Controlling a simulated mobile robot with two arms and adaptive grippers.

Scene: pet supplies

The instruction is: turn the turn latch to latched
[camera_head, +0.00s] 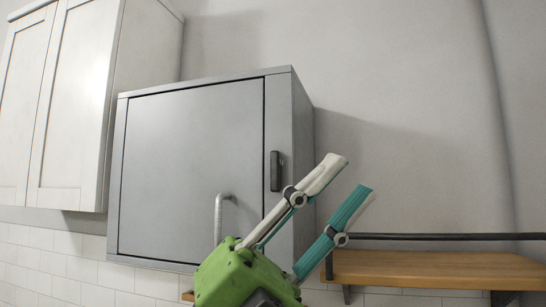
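The turn latch (276,171) is a small dark upright handle on the right frame strip of a grey metal cabinet (187,165). It stands vertical, just beside the right edge of the door, which looks closed. My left gripper (350,177) has a green body and teal and white fingers. The fingers are apart with nothing visible between them. They point up and right, below and right of the latch in the picture. I cannot tell their depth from it. My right gripper is out of view.
A white cupboard (74,110) hangs at the left. A wooden shelf (430,268) with a dark rail is on the wall at the lower right. The wall above the shelf is bare. White tiles run below the cabinets.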

